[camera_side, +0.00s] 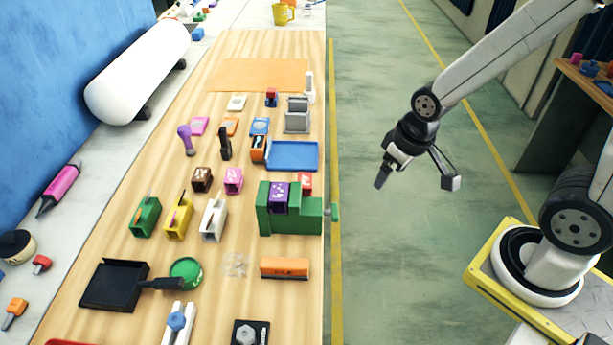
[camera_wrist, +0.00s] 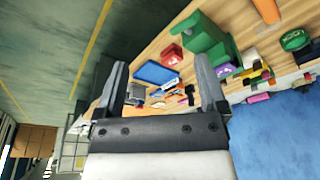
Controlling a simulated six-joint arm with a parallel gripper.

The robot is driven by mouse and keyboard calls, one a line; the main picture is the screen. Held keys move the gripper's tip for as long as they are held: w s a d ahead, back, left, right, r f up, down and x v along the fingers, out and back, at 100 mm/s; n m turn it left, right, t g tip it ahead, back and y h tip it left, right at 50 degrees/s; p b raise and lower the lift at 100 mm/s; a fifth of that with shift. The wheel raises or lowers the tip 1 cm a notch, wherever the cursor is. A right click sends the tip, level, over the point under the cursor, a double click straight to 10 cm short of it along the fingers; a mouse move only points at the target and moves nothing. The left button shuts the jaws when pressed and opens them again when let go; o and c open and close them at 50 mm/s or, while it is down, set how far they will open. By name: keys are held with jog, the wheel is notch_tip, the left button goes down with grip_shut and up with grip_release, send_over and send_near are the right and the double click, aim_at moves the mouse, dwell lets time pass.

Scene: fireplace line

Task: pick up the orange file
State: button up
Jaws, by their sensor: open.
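The best match for the orange file is a long orange block (camera_side: 285,267) with a dark lower edge. It lies flat near the right edge of the wooden table in the side view. Part of an orange piece (camera_wrist: 267,10) at the top edge of the wrist view looks like the same thing. My gripper (camera_side: 416,182) hangs over the floor, right of the table, well apart from the block. Its two fingers are spread and empty, as the wrist view also shows (camera_wrist: 162,82).
On the wooden table (camera_side: 130,237), a green stepped block (camera_side: 305,217) stands behind the orange block. A blue tray (camera_side: 292,156) lies farther back. A black dustpan (camera_side: 112,286), a green round dish (camera_side: 186,271) and a dark square piece (camera_side: 250,334) are nearby. The floor below my gripper is clear.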

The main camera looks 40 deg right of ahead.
jog(key=w+a+f+n+g, duration=0.1)
jog(key=w+a+f+n, duration=0.4)
jog(key=a, duration=0.4)
jog(key=n+g, duration=0.2)
jog(key=n, duration=0.2)
send_over(284, 262)
notch_tip(284, 262, down, 7)
jog(key=shift+s+a+f, duration=0.1)
jog(key=shift+s, duration=0.05)
jog(key=shift+f, duration=0.1)
jog(key=shift+f, duration=1.15)
jog(key=shift+f, duration=2.6)
grip_shut()
